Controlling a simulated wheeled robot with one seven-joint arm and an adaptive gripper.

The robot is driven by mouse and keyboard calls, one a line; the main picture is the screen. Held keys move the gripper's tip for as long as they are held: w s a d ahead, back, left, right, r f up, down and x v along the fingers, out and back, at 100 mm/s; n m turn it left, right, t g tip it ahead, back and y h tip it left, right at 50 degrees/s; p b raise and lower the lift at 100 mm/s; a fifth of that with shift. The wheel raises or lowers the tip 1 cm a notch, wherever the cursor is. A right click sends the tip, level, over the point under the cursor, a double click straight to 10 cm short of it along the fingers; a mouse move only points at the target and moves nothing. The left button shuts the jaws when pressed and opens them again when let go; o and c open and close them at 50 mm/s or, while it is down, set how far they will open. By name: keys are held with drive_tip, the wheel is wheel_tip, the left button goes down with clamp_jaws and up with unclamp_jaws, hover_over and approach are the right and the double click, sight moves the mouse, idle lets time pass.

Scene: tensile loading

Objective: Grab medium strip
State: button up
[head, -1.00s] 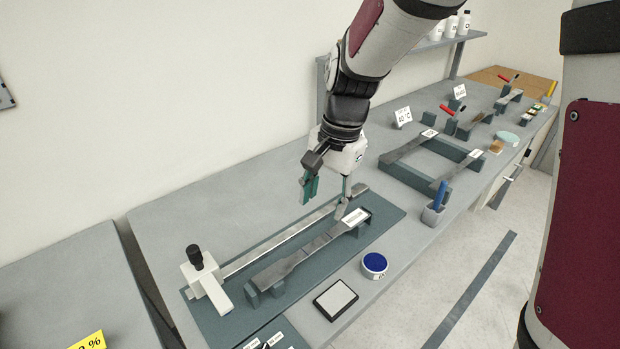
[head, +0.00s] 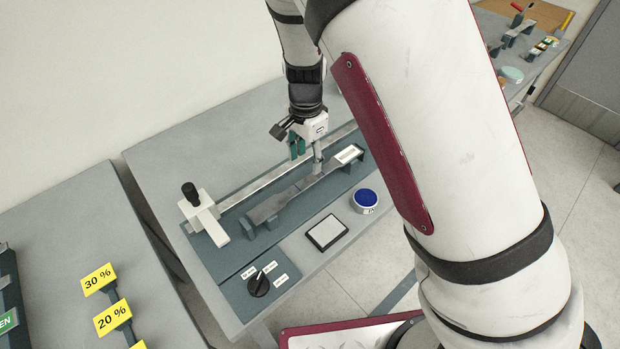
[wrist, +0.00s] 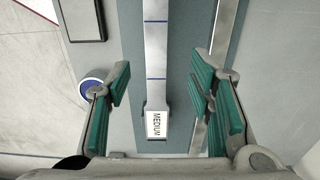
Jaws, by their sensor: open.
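The medium strip (head: 287,196) is a grey metal strip lying on dark supports on a teal board (head: 222,262). Its white label (head: 348,154) is at its far right end and reads MEDIUM in the wrist view (wrist: 156,124). In the wrist view the strip (wrist: 156,45) has blue lines across it. My gripper (head: 307,157) is open above the strip, nearer its labelled end. In the wrist view its green-padded fingers (wrist: 163,80) stand on either side of the strip, with gaps. Fingertip height over the strip is hard to tell.
A long metal rail (head: 252,185) with a white block (head: 200,211) and black knob runs behind the strip. A blue-topped round pot (head: 366,200), a framed pad (head: 327,232) and a dial (head: 258,284) are in front. Yellow percent signs (head: 112,318) stand on the left table.

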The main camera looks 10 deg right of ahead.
sight(309, 179)
drive_tip(key=f, duration=0.5)
drive_tip(key=shift+s+d+f+p, duration=0.15)
drive_tip(key=shift+d+f+p, duration=0.05)
drive_tip(key=shift+d+p, duration=0.2)
drive_tip(key=shift+a+f, duration=0.1)
drive_tip(key=shift+f, duration=0.3)
clamp_jaws()
